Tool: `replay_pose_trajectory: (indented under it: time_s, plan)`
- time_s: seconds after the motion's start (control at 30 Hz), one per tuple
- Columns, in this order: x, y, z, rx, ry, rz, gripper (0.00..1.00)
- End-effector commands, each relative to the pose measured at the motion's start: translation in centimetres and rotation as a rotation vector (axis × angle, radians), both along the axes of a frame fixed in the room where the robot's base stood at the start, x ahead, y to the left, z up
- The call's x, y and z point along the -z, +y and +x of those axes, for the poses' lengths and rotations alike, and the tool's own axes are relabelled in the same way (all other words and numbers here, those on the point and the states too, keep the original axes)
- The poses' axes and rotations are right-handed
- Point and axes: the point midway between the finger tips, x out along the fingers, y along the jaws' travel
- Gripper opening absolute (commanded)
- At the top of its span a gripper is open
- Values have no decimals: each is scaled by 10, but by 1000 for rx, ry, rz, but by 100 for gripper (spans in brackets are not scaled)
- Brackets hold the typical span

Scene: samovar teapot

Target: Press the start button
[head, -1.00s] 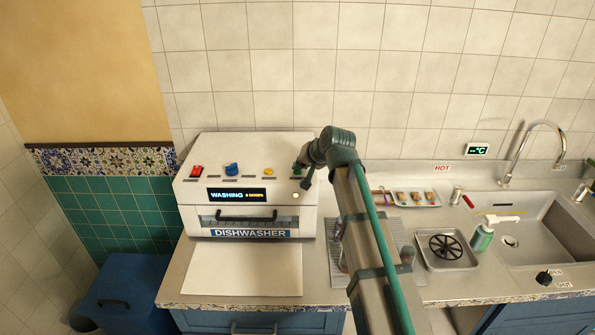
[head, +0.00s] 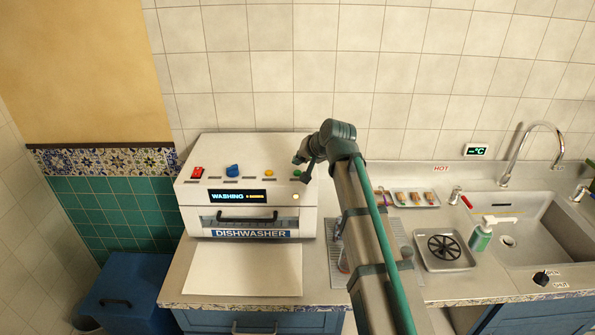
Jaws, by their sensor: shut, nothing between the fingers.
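The white dishwasher (head: 190,212) stands on the counter, its display (head: 238,196) lit and reading "WASHING". On its sloped top are a red switch (head: 197,172), a blue knob (head: 232,170), a yellow button (head: 269,173) and a green button (head: 296,173). Which one is the start button is not legible. My gripper (head: 306,179) is shut and empty, just right of the green button. It looks slightly apart from the button, though the exact gap is hard to judge.
My arm crosses the counter, partly hiding a drying rack (head: 402,240). A tray of small items (head: 415,205), a soap bottle (head: 481,237), a sink (head: 545,235) and a faucet (head: 535,128) lie to the right. A white panel (head: 243,270) lies before the dishwasher.

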Motion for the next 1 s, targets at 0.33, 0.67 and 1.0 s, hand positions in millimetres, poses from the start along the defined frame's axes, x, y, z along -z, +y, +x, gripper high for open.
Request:
replay_pose_trajectory:
  time_s: [0.33, 0.67, 1.0]
  plan:
    - [-34, 0, 0, 0, 0, 0, 0]
    - [-39, 0, 0, 0, 1, -1, 0]
    - [-39, 0, 0, 0, 0, 0, 0]
